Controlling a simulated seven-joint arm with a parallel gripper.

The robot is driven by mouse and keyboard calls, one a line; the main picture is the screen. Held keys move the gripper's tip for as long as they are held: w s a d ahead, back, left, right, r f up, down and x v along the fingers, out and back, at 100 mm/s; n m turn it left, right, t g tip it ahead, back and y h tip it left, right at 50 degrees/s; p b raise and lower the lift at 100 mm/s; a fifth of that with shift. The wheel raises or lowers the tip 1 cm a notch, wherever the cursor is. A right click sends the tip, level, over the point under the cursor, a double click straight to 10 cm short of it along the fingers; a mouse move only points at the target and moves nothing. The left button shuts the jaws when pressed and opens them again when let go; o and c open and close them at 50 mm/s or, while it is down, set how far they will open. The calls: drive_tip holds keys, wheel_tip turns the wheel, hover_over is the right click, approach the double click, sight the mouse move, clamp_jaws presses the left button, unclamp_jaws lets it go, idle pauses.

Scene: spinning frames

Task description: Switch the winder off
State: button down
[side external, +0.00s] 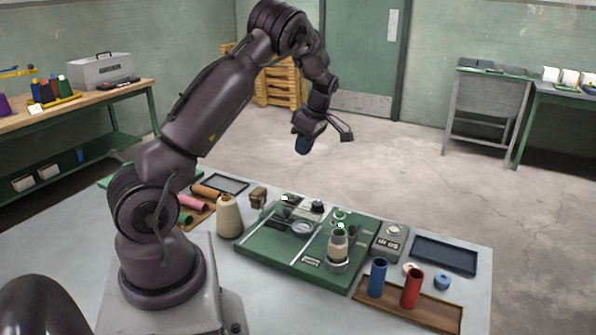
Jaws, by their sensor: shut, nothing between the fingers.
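The winder (268,247) appears to be the machine with a green base in the middle of the table. A grey plate on it carries small fittings, including a black knob (318,206) and a round metal dish (303,227). A pale cone-like piece with a green top (338,243) stands at its front right. I cannot tell which fitting is the switch or how it is set. My gripper (303,147) is shut and empty, high above the far side of the winder, touching nothing. Its blue end points down.
A grey box (390,240) stands right of the winder. A wooden tray (432,313) holds blue and red spools; a dark tray (444,255) lies behind it. A cream cone (229,216) and a tray of coloured rolls (207,212) are at left. Air above the winder is clear.

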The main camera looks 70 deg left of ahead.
approach(289, 200)
drive_tip(key=x, duration=0.5)
drive_tip(key=shift+s+a+f, duration=0.15)
drive_tip(key=shift+a, duration=0.3)
drive_tip(key=shift+d+f, duration=0.1)
drive_tip(key=shift+f, duration=0.6)
drive_tip(key=shift+s+d+f, duration=0.15)
drive_tip(key=shift+s+f, duration=0.05)
drive_tip(key=shift+f, duration=0.2)
drive_tip(key=shift+w, duration=0.1)
